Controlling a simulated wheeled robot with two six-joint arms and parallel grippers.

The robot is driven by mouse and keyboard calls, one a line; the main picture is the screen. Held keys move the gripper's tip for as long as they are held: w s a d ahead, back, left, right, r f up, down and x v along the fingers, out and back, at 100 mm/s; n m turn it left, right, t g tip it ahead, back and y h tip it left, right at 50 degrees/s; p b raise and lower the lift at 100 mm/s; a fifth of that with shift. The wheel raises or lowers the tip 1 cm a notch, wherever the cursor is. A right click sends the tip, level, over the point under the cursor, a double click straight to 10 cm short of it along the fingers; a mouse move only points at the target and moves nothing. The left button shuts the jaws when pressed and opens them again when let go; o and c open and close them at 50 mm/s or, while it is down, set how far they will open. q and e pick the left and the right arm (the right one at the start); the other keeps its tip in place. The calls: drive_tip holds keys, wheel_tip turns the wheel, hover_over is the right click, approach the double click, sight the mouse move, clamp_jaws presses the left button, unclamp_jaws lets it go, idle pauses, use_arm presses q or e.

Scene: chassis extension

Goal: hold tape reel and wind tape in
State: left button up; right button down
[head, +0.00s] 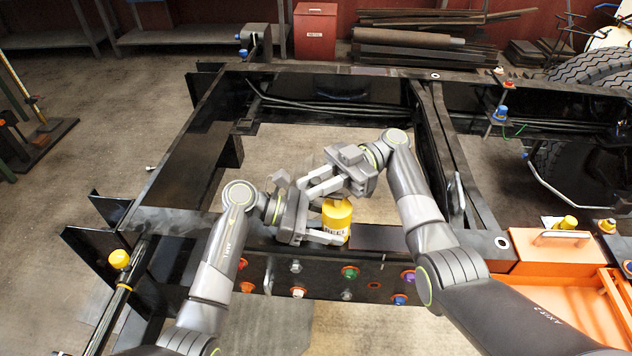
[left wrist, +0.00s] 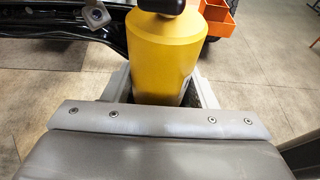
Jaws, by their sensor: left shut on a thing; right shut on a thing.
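The yellow tape reel (head: 337,219), a drum marked "REEL", stands at the near rail of the black chassis frame. My left gripper (head: 335,238) is shut around its lower body. In the left wrist view the yellow reel (left wrist: 172,50) sits between the pale fingers, with a dark knob (left wrist: 162,5) on top, cut off by the picture edge. My right gripper (head: 308,189) reaches over the top of the reel from the right and is shut at the dark crank there. Its fingers mostly hide the crank. No loose tape is clearly visible.
The near rail (head: 345,272) carries several coloured bolts. An orange toolbox (head: 555,258) stands at the right, near an orange tray (head: 590,305). The frame's middle is open down to the floor.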

sight(317, 180)
drive_tip(key=c, duration=1.3)
unclamp_jaws()
drive_tip(key=shift+c, duration=0.2)
wheel_tip(317, 180, up, 10)
drive_tip(key=shift+f, duration=0.1)
